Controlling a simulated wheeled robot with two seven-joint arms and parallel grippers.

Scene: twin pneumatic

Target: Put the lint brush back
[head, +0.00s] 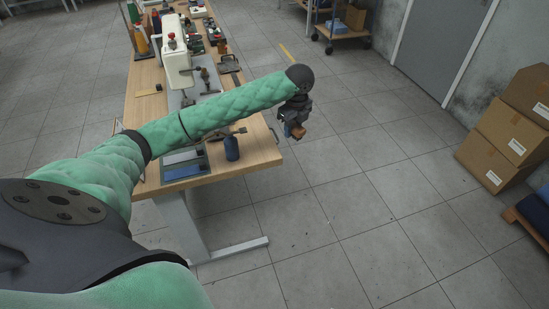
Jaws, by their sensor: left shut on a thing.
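My left gripper (296,125) hangs at the end of the green arm, over the floor just past the table's right edge. My right gripper is not in view.
A white sewing machine (176,62) stands on the table. A dark blue bottle (231,148) stands near the front right corner, beside trays (184,172). Cartons (505,135) are stacked at the right. A wheeled cart (340,32) stands behind. The floor between is clear.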

